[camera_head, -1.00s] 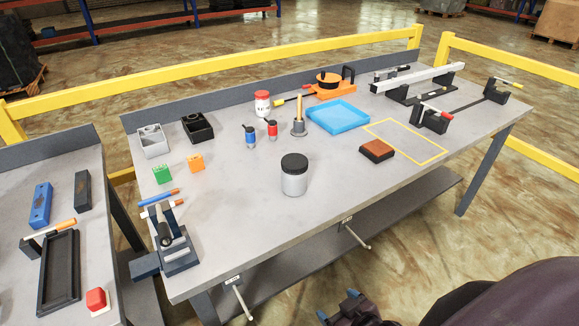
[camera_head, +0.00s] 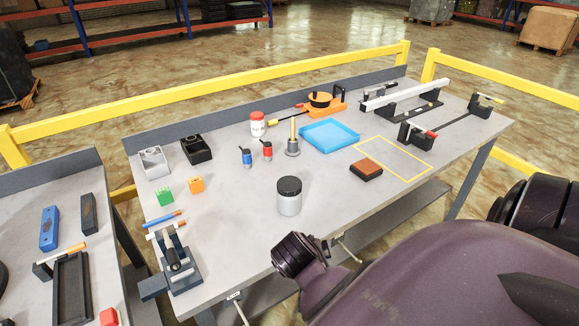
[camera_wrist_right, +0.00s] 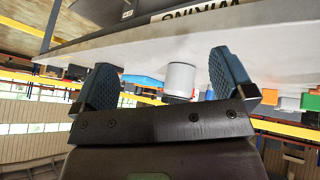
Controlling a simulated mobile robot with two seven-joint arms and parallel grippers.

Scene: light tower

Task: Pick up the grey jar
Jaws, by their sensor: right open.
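The grey jar (camera_head: 289,201) has a black lid and stands upright on the grey workbench (camera_head: 330,215), near the middle of its front part. In the right wrist view the picture is upside down, and the jar (camera_wrist_right: 180,80) shows as a pale cylinder beyond and between the fingers. My right gripper (camera_wrist_right: 162,60) is open and empty, apart from the jar. In the head view my right arm reaches in from the lower right, and its fingers cannot be made out. My left gripper is in neither view.
A clamp fixture (camera_head: 175,262) is at the front left. The bench around the jar is clear.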

